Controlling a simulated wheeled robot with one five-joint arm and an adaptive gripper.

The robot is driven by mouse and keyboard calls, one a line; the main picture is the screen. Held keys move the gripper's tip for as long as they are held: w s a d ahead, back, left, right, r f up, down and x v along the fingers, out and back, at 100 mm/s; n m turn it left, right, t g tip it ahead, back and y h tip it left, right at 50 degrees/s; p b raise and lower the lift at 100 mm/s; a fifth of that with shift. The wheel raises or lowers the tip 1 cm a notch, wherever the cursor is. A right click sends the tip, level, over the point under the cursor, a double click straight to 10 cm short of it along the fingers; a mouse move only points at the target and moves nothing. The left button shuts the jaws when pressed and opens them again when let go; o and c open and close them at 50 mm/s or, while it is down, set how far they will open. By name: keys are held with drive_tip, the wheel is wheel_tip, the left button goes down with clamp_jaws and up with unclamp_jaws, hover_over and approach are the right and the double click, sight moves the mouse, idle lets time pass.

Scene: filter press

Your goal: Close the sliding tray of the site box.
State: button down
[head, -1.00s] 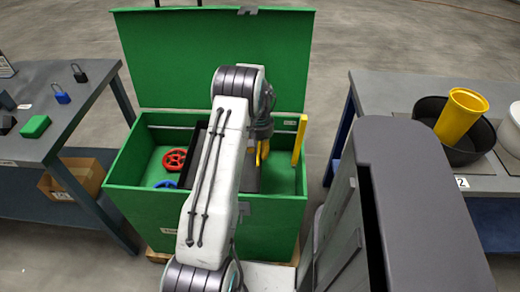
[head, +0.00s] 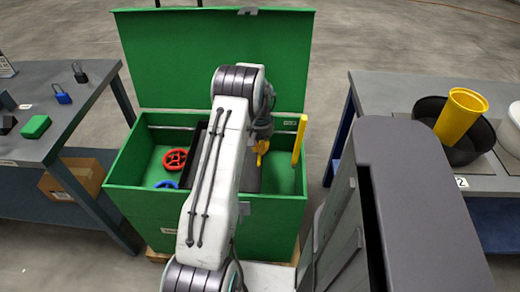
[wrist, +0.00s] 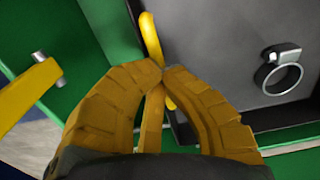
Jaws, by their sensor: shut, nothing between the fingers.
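The green site box (head: 150,215) stands ahead with its lid (head: 180,60) raised. Inside is the dark grey sliding tray (head: 249,180), partly hidden behind my arm. In the wrist view the tray's grey floor (wrist: 225,75) fills the upper right, with a metal ring clamp (wrist: 280,72) on it. A curved yellow handle (wrist: 150,38) is at the tray's edge. My gripper (head: 260,158) is low inside the box by the tray. In the wrist view its yellow fingers meet at the tips (wrist: 163,72), overlapping the handle; I cannot tell whether they touch it.
A yellow post (head: 299,142) rises at the box's right side, also in the wrist view (wrist: 28,92). Red (head: 175,160) and blue (head: 166,184) wheels lie in the box's left part. Tables flank the box; the right one holds a black pan (head: 432,108) and yellow cup (head: 461,117).

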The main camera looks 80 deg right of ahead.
drive_tip(key=shift+a+f, duration=0.2)
drive_tip(key=shift+f, duration=0.1)
drive_tip(key=b, duration=0.2)
hover_over(194, 147)
drive_tip(key=s+a, duration=0.3)
drive_tip(key=a, duration=0.2)
drive_tip(key=shift+f, duration=0.1)
drive_tip(key=c, duration=2)
unclamp_jaws()
drive_tip(key=o, duration=0.9)
drive_tip(key=shift+w+d+p, duration=0.15)
drive_tip(key=shift+w+p, duration=0.05)
drive_tip(key=shift+p, duration=0.1)
drive_tip(key=shift+c, duration=0.2)
drive_tip(key=shift+d+r, duration=0.1)
drive_tip(key=shift+r, duration=0.2)
wheel_tip(194, 147, up, 12)
drive_tip(key=shift+f, duration=0.15)
